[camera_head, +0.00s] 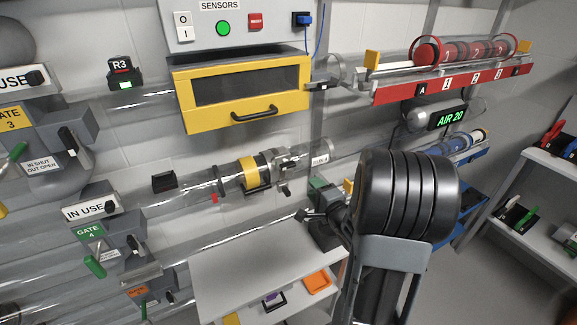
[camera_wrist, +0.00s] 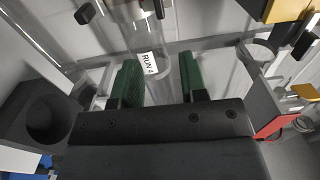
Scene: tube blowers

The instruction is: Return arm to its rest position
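My arm (camera_head: 405,195) stands in the right middle of the head view, its black ribbed joint large in front of the wall. In the wrist view my gripper (camera_wrist: 158,82) shows two green finger pads, set well apart with nothing between them. Beyond the fingers is a clear tube with a white RUN 4 label (camera_wrist: 150,64). The pads look apart from the tube, though the exact distance is hard to tell. In the head view the arm's end is small and partly hidden beside the black joint, below the run tube (camera_head: 200,188).
A yellow-fronted box (camera_head: 245,72) hangs under the sensors panel. A red rack (camera_head: 450,84) with red canisters is at upper right. Gate 4 levers (camera_head: 95,262) are at left. A shelf (camera_head: 535,215) stands at right, with open floor before it.

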